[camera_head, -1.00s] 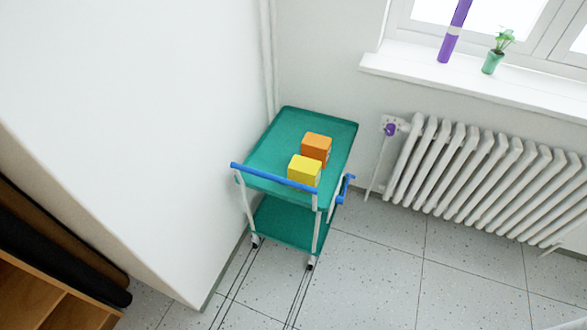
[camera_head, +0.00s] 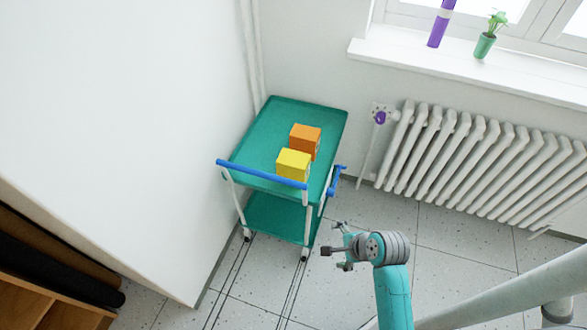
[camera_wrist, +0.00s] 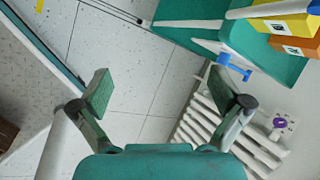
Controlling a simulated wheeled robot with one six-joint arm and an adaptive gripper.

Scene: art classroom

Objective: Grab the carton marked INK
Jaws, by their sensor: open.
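A yellow carton (camera_head: 293,165) and an orange carton (camera_head: 306,141) stand close together on the top tray of a green trolley (camera_head: 268,138). The orange one is behind the yellow one. In the wrist view, the yellow carton (camera_wrist: 288,24) and the orange carton (camera_wrist: 306,50) show at the upper right, each with a small white label. The lettering is too small to read, so I cannot tell which says INK. My gripper (camera_head: 334,252) is open and empty, in front and to the right of the trolley, apart from both cartons. Its spread fingers (camera_wrist: 160,90) also show in the wrist view.
The trolley has a blue handle (camera_head: 262,175) at its front and stands beside a white wall (camera_head: 120,120). A white radiator (camera_head: 480,160) is to the right, under a windowsill (camera_head: 440,62) with a potted plant (camera_head: 486,42). Tiled floor (camera_head: 355,215) is clear between trolley and radiator.

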